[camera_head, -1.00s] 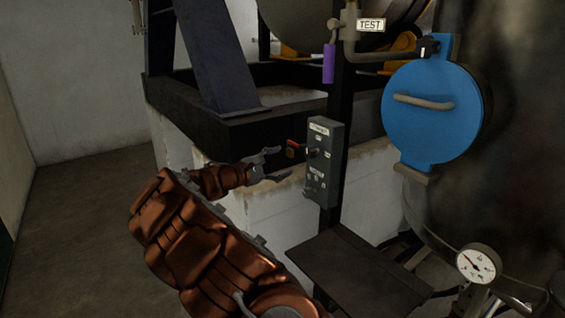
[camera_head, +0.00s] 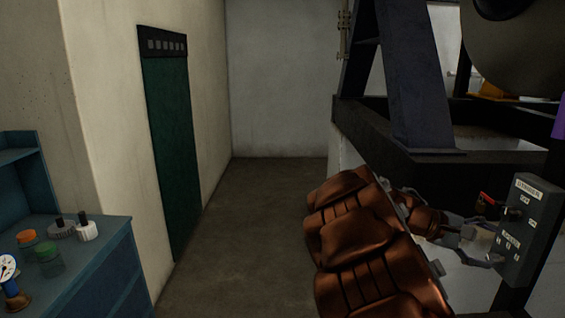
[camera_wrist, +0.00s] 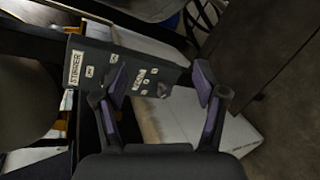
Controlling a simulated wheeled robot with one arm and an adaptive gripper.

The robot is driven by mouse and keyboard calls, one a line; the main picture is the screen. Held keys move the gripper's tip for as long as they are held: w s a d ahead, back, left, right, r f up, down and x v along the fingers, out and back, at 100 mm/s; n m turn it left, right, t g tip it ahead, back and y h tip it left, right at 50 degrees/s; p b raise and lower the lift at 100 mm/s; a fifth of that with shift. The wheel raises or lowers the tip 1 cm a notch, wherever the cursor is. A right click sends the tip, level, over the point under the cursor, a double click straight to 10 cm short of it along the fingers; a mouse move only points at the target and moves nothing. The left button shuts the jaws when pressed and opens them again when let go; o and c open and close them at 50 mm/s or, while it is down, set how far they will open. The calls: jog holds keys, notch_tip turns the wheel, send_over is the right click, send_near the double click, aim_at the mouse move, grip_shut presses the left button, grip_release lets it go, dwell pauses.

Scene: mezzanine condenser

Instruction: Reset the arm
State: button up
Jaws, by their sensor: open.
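My gripper (camera_head: 484,236) is open and empty, just left of a grey control box (camera_head: 530,228) in the head view. I cannot tell whether the fingers touch the box. A red-tipped lever (camera_head: 487,198) sticks out at the box's upper left. In the wrist view, the open fingers (camera_wrist: 160,78) have purple-grey pads, and the control box (camera_wrist: 103,72) lies beyond them, partly behind the left finger. The box carries small white labels and knobs. My copper-coloured arm covers the lower middle of the head view.
A dark steel frame (camera_head: 400,160) stands behind the box. A blue bench (camera_head: 90,255) at lower left holds jars (camera_head: 47,258) and a gauge (camera_head: 8,270). A green door (camera_head: 170,150) is in the left wall. The floor (camera_head: 262,220) between is clear.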

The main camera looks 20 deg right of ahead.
jog(key=s+a+f+t+y, duration=0.1)
jog(key=s+a+f+y, duration=0.3)
jog(key=a, duration=0.8)
jog(key=s+a+f+m+t+y, duration=0.1)
jog(key=s+a+f+y, duration=0.3)
jog(key=s+a, duration=0.4)
jog(key=s+a+f+t+y, duration=0.2)
jog(key=s+a+f+y, duration=0.2)
jog(key=a, duration=1.4)
jog(key=shift+s+f+y, duration=0.4)
jog(key=shift+s+f, duration=0.25)
jog(key=shift+s, duration=0.45)
